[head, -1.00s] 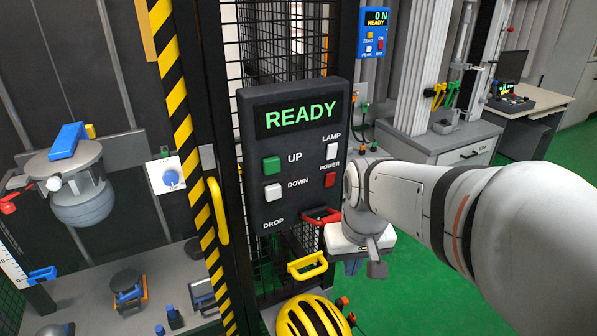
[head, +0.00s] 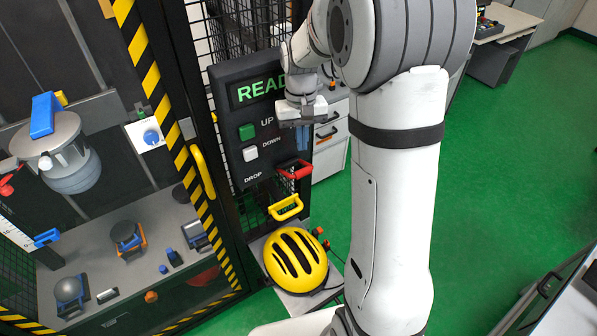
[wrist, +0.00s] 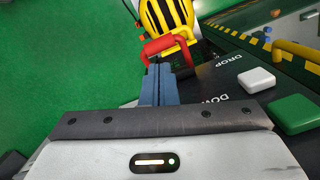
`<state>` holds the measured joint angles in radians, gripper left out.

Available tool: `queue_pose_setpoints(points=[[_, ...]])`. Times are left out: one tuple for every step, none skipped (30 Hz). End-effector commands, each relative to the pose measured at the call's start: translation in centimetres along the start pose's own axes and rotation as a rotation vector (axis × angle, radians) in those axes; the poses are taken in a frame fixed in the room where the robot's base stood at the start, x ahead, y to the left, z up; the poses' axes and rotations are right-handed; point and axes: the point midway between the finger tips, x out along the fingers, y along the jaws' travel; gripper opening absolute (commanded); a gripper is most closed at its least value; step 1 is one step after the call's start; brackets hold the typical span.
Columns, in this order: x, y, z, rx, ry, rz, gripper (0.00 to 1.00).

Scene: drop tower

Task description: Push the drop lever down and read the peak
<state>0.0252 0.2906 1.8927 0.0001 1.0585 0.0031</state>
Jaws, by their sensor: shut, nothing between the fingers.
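The red drop lever (head: 295,169) sticks out at the lower right of the dark control panel (head: 226,150), near the DROP label. In the wrist view the lever (wrist: 168,44) lies just beyond my fingertips; whether they touch it I cannot tell. My gripper (wrist: 160,70) is shut and empty, its blue-grey fingers together. In the head view my gripper (head: 303,116) is in front of the panel's right side, above the lever, and its fingers are hard to make out. The green display (head: 258,90) shows "READ", the rest hidden by my arm. No peak value shows.
A yellow handle (head: 286,208) sits below the lever, above a yellow helmet (head: 296,262). A green UP button (head: 246,131) and white DOWN button (head: 250,153) are left of my gripper. A striped post (head: 170,130) and mesh cage stand left; green floor is open at right.

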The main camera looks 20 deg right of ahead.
Motion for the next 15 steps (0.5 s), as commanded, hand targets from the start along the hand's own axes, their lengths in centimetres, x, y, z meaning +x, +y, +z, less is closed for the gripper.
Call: queue_pose_setpoints(points=[[0.1,0.0,0.0,0.000,0.000,0.000,0.00],[0.1,0.0,0.0,0.000,0.000,0.000,0.00],[0.3,0.0,0.0,0.000,0.000,0.000,0.00],[0.4,0.0,0.0,0.001,0.000,0.000,0.00],[0.6,0.0,0.0,0.001,0.000,0.000,0.00],[0.8,0.0,0.0,0.001,-0.001,0.000,0.00],[1.1,0.0,0.0,0.001,-0.001,0.000,0.00],[1.4,0.1,0.0,0.001,-0.001,0.000,0.00],[1.8,0.1,0.0,0.001,-0.002,0.000,0.00],[2.1,0.1,0.0,0.001,-0.002,0.000,0.00],[2.5,0.1,0.0,0.001,-0.002,0.000,0.00],[3.0,0.1,0.0,0.001,-0.001,0.000,0.00],[3.4,0.1,0.0,0.001,-0.001,0.000,0.00],[3.8,0.1,0.0,0.001,0.000,0.000,0.00],[4.3,0.1,0.0,0.001,0.000,0.000,0.00]])
